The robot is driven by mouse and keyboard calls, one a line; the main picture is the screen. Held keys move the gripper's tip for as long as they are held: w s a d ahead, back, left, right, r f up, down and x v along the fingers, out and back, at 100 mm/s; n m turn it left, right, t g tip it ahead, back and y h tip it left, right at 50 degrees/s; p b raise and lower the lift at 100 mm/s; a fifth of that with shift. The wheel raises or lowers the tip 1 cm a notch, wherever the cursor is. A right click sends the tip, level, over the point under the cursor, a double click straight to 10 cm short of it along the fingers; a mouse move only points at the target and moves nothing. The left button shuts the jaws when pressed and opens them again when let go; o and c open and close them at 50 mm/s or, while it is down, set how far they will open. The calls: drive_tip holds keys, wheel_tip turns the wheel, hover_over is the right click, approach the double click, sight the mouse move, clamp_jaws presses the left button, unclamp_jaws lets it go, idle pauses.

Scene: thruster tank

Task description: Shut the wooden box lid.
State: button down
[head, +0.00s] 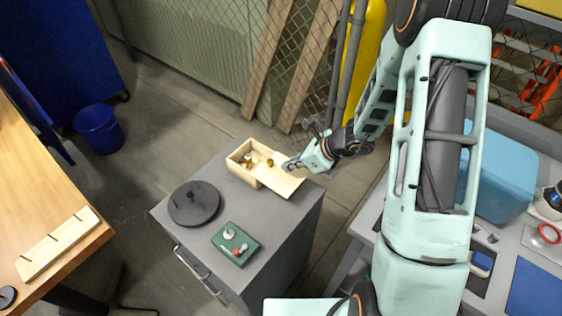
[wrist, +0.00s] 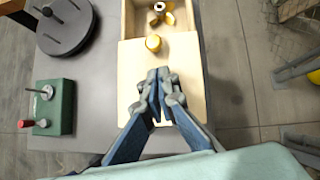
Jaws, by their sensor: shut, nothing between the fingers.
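The wooden box (head: 241,170) stands open on the grey cabinet, with small brass and white pieces inside; it also shows at the top of the wrist view (wrist: 127,18). Its flat pale lid (head: 280,181) is slid out to the right, so that the box's left part is uncovered. In the wrist view the lid (wrist: 188,75) carries a round brass knob (wrist: 153,42) near its box-side edge. My gripper (head: 292,165) is shut and empty over the lid. In the wrist view its fingertips (wrist: 158,72) are beyond the knob, apart from it; I cannot tell whether they touch the lid.
A black round disc with a peg (head: 194,204) and a green block with a red knob (head: 235,244) share the cabinet top (head: 185,238). A wooden bench (head: 45,215) is at left, a blue bin (head: 98,130) behind it. A grey workbench (head: 492,265) is at right.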

sight(272, 165)
drive_tip(key=shift+w+a+f, duration=0.1)
drive_tip(key=shift+w+a, duration=0.3)
drive_tip(key=shift+a, duration=0.25)
drive_tip(key=shift+w+a+f, duration=0.1)
drive_tip(key=shift+w+a, duration=0.25)
drive_tip(key=shift+a, duration=0.3)
drive_tip(key=w+a+p, duration=0.1)
drive_tip(key=w+a, duration=0.6)
drive_tip(key=a, duration=0.3)
drive_tip(key=shift+w, duration=0.4)
